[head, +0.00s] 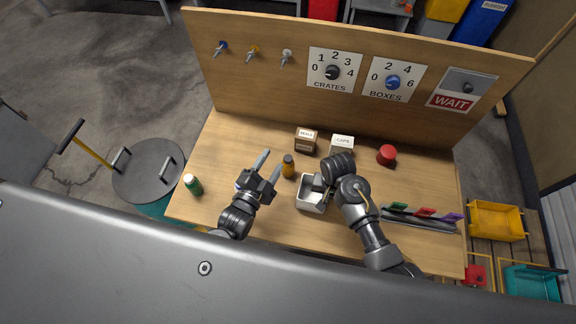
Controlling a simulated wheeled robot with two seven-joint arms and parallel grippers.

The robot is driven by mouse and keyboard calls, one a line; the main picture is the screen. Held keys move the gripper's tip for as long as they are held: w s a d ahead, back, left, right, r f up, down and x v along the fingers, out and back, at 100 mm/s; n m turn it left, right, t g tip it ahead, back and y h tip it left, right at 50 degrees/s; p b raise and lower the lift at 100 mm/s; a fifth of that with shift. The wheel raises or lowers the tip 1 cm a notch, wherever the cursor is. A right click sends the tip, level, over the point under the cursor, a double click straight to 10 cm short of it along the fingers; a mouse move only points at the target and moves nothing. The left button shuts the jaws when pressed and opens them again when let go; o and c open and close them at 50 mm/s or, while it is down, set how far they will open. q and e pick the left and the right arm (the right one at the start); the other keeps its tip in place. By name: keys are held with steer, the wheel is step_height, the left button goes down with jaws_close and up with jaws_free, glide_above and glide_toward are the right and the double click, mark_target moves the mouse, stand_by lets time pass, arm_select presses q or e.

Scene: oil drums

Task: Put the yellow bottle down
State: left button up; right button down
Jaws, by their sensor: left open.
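The yellow bottle (288,168) with a dark cap stands upright on the wooden table (225,155), near its middle. My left gripper (267,168) is open, its two fingers apart, just left of the bottle; nothing shows between the fingers. My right gripper (322,190) is over the white tray (309,206); its fingers are partly hidden by the wrist, and I cannot tell whether it is open or holds anything.
A green bottle (193,184) stands at the table's left edge. Behind are a brown box (306,140), a white-labelled box (341,143) and a red button (386,154). A rack with coloured tabs (420,218) lies at right. A panel with dials (290,85) rises behind.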

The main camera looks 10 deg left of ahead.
arm_select(q)
steer(key=r+n, duration=0.1)
steer(key=n, duration=0.3)
steer(key=n+h, duration=0.1)
steer(key=n, duration=0.5)
glide_toward(288, 158)
steer(key=w, duration=0.2)
steer(key=x, duration=0.8)
steer(key=shift+d, duration=0.3)
steer(key=shift+s, duration=0.1)
steer(key=shift+c, duration=0.4)
jaws_close()
